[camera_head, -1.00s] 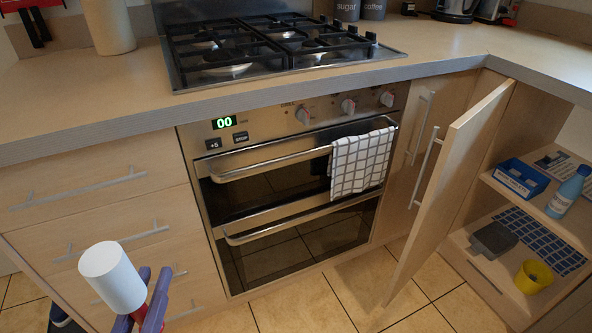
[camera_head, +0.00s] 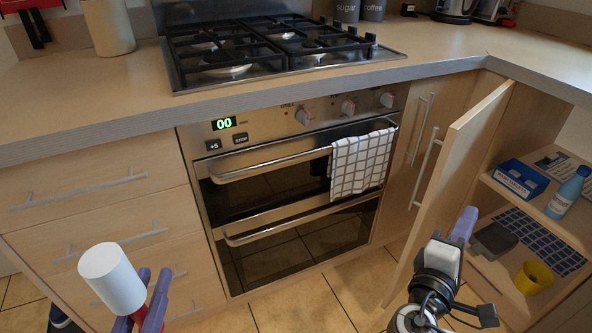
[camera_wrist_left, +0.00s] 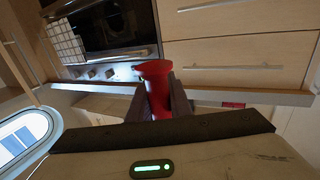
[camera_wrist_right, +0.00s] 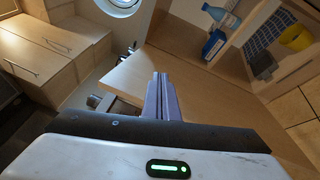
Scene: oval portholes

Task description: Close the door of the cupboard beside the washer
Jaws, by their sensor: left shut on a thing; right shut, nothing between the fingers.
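The open cupboard door (camera_head: 447,180) stands out from the corner at the right, with a bar handle (camera_head: 427,180) on its outer face. The door panel also shows in the right wrist view (camera_wrist_right: 136,76). My right gripper (camera_head: 466,220) is shut and empty at the door's inner side, low in front of the cupboard opening; I cannot tell whether it touches the door. My left gripper (camera_head: 152,290) is shut on a red and white object (camera_head: 112,278); its red part shows in the left wrist view (camera_wrist_left: 154,82). No washer is recognisable in the head view.
A double oven (camera_head: 290,215) with a checked towel (camera_head: 362,163) stands left of the door. The cupboard shelves hold a blue box (camera_head: 521,180), a blue bottle (camera_head: 567,192), a grey item (camera_head: 494,241) and a yellow cup (camera_head: 533,277). Drawers (camera_head: 90,190) stand at the left.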

